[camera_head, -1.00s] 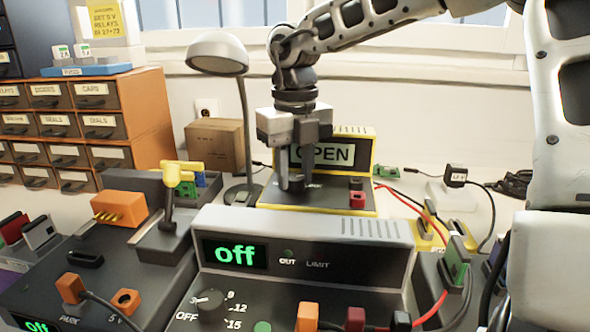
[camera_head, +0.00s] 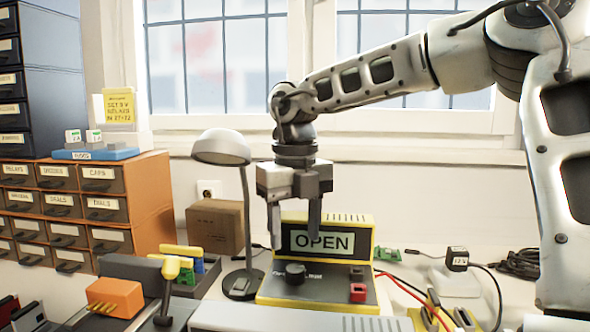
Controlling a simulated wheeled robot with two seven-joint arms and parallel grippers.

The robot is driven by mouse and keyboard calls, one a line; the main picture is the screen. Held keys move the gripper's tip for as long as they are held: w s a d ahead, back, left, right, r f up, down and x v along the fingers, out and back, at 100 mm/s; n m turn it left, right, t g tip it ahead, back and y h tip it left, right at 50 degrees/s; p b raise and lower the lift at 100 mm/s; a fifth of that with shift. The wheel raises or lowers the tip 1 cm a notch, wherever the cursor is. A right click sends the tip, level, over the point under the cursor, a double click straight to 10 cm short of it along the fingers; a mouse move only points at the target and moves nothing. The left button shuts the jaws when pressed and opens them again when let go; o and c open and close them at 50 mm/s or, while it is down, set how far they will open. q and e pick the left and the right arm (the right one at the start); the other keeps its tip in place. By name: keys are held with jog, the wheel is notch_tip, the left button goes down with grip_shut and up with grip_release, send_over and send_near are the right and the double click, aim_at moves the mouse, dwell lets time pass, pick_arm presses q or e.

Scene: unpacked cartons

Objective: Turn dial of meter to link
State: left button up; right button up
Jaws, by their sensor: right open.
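The yellow-edged meter (camera_head: 346,222) stands on the bench, and its screen reads OPEN. Its black dial (camera_head: 295,272) sits on the sloped front panel, left of the red and black sockets. The small lettering around the dial is too small to read, and I cannot tell its pointer's direction. My right gripper (camera_head: 294,238) is above the dial, pointing down, open and empty. Its fingers hang in front of the screen's left part and are apart from the dial. My left gripper is not in view.
A grey desk lamp (camera_head: 222,148) stands left of the meter, with a cardboard box (camera_head: 215,227) behind it. Red and black leads run right from the meter. A grey power supply top (camera_head: 285,318) lies in front. Orange drawers (camera_head: 95,212) stand at left.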

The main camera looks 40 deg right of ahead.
notch_tip(320, 180, up, 5)
jog(key=p, duration=0.1)
notch_tip(320, 180, up, 4)
jog(key=p, duration=0.1)
send_over(295, 268)
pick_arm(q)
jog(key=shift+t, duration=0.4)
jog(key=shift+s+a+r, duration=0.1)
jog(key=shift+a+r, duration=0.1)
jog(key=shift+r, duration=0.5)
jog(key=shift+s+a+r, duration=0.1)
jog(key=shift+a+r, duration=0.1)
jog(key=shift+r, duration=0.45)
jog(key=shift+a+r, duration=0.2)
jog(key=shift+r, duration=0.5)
pick_arm(e)
jog(key=shift+r, duration=0.5)
